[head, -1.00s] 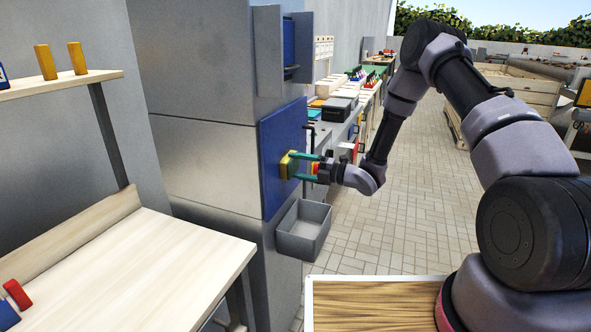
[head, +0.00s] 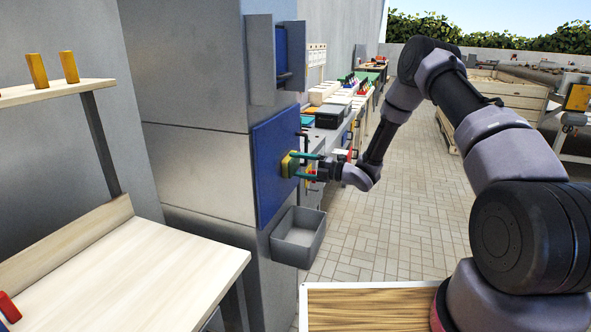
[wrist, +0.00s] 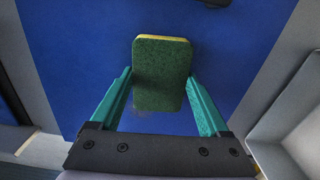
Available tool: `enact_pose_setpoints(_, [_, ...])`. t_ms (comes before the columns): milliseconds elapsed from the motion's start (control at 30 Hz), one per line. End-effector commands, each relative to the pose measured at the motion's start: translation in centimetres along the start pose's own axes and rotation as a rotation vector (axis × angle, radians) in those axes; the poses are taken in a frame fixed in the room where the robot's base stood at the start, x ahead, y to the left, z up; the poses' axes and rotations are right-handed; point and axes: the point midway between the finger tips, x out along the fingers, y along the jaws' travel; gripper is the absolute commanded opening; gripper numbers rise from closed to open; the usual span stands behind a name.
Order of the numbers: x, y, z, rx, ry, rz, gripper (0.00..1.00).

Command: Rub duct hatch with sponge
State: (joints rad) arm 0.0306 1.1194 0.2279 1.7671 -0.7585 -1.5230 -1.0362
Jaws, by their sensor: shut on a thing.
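The duct hatch (head: 267,190) is a flat blue panel on the side of a grey metal cabinet in the head view. It also fills the background of the wrist view (wrist: 75,70). A sponge (head: 286,166) with a green face and yellow body is against the hatch, a little right of its middle. In the wrist view the sponge (wrist: 162,85) shows its dark green side between my teal fingers. My gripper (head: 297,166) is shut on the sponge and faces the panel. The side of the sponge that faces the hatch is hidden.
A grey open bin (head: 298,237) hangs just below and right of the hatch. A blue-and-grey fixture (head: 277,57) sits above it. A wooden workbench (head: 130,270) stands at the left. The tiled floor (head: 410,190) to the right is clear.

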Motion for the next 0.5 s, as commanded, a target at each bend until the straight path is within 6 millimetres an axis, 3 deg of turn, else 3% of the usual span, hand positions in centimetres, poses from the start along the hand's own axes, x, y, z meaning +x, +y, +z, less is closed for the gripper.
enact_pose_setpoints(233, [-0.2, 0.0, 0.5, 0.000, -0.001, 0.001, 0.35])
enact_pose_setpoints(500, [-0.1, 0.1, -1.3, 0.001, 0.002, 0.001, 0.35])
